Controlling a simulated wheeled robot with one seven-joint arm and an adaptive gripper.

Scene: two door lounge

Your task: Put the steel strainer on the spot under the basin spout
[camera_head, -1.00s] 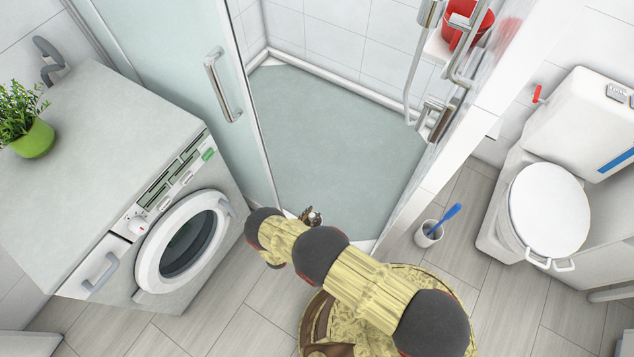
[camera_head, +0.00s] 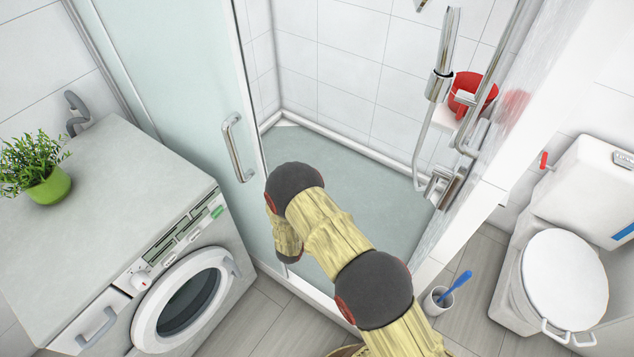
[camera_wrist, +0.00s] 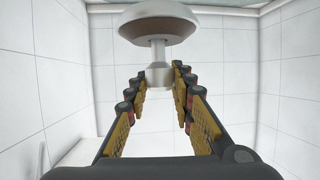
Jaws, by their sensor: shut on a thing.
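A steel strainer (camera_wrist: 158,28) shows in the wrist view. It has a wide, rounded, disc-like head, brownish on one face, and a narrow stem ending in a thicker collar. My gripper (camera_wrist: 160,82) is shut on the collar end, with a finger on each side. The head stands clear beyond the fingertips. In the head view my arm reaches toward the shower opening, and the gripper and strainer are hidden behind it. No basin, spout or spot beneath one can be made out in either view.
A shower with a glass door (camera_head: 170,75) and grey-green floor (camera_head: 355,175) lies ahead. A washing machine (camera_head: 125,180) with a potted plant (camera_head: 45,180) stands left. A toilet (camera_head: 560,285) and brush holder (camera_head: 437,300) are right. A red bucket (camera_head: 472,95) sits on a shower shelf.

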